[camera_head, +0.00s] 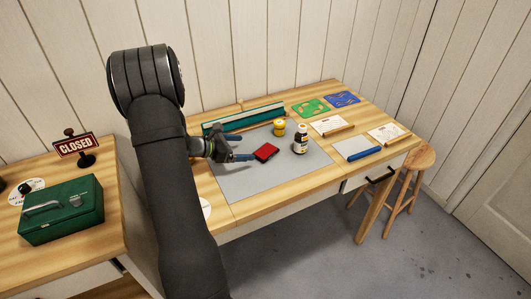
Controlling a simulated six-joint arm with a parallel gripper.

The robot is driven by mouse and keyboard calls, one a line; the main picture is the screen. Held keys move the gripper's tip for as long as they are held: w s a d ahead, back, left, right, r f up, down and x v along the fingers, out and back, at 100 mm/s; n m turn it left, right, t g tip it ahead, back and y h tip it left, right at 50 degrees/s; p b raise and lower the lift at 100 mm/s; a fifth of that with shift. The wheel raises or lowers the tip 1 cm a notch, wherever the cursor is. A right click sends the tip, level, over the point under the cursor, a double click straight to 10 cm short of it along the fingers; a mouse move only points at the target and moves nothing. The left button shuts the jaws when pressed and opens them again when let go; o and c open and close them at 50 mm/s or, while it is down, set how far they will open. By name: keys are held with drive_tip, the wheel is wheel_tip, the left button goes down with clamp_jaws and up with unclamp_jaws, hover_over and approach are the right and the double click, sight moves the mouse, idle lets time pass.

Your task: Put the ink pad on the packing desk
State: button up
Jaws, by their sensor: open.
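The ink pad (266,152), a small red block with dark edges, lies on the grey mat (245,182) on the wooden desk (248,210). My gripper (246,148) comes in from the left, with its two blue-tipped fingers spread apart. It is open and empty. The lower fingertip is close to the left side of the ink pad; I cannot tell whether it touches. Which surface is the packing desk is not marked. A second wooden desk (95,215) stands at the left.
A brown bottle (301,139) and a yellow pot (279,127) stand right of and behind the ink pad. A long green box (262,113) lies behind. The left desk holds a green cash box (62,212) and a CLOSED sign (76,145). The mat's front is clear.

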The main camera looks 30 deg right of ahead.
sight(265, 150)
drive_tip(key=x, duration=0.3)
drive_tip(key=d+f, duration=0.1)
drive_tip(key=d, duration=0.1)
drive_tip(key=s+d+f, duration=0.1)
drive_tip(key=shift+d+f, duration=0.2)
drive_tip(key=shift+d, duration=0.2)
drive_tip(key=shift+w+d+f, duration=0.1)
drive_tip(key=shift+d, duration=0.25)
drive_tip(key=c, duration=1.3)
drive_tip(key=shift+c, duration=0.3)
